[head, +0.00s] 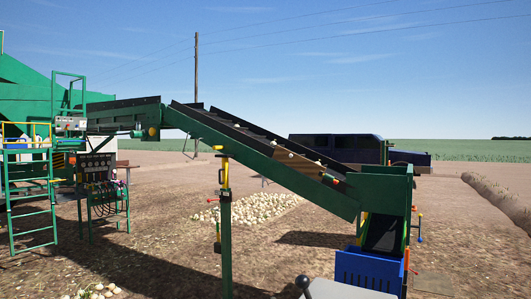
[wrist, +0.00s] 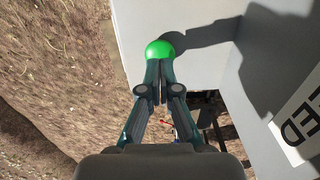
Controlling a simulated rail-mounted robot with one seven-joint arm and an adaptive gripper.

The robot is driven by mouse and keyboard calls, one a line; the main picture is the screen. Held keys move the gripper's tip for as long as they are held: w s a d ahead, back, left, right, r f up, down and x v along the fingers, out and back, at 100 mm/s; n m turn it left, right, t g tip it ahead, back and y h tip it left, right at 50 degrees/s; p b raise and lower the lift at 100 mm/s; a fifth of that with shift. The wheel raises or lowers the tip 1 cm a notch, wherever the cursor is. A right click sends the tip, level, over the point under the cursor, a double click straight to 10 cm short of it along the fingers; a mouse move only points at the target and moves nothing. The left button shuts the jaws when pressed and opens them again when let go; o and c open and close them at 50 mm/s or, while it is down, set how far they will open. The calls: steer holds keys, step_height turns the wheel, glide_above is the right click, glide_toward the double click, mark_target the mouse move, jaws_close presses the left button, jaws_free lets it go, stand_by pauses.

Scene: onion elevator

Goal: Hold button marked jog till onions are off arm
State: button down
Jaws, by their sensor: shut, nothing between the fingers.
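My gripper (wrist: 161,66) is shut and empty in the wrist view. Its fingertips are at a round green button (wrist: 160,50) on a pale grey box (wrist: 200,25); I cannot tell whether they touch it or press it. No "jog" marking is readable; a white label at the right edge of the box shows only "EED". In the head view the green elevator arm (head: 275,168) slopes down to the right, with a few pale onions (head: 237,125) on its dark belt. My gripper cannot be made out in the head view.
A blue bin (head: 368,269) stands under the arm's low end. Onions lie in a pile (head: 262,207) on the soil behind the arm. A green machine with a ladder (head: 30,215) stands at left. A dark vehicle (head: 340,149) is parked behind.

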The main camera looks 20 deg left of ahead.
steer(key=shift+f, duration=0.7)
steer(key=shift+f+b, duration=0.35)
steer(key=shift+b, duration=0.05)
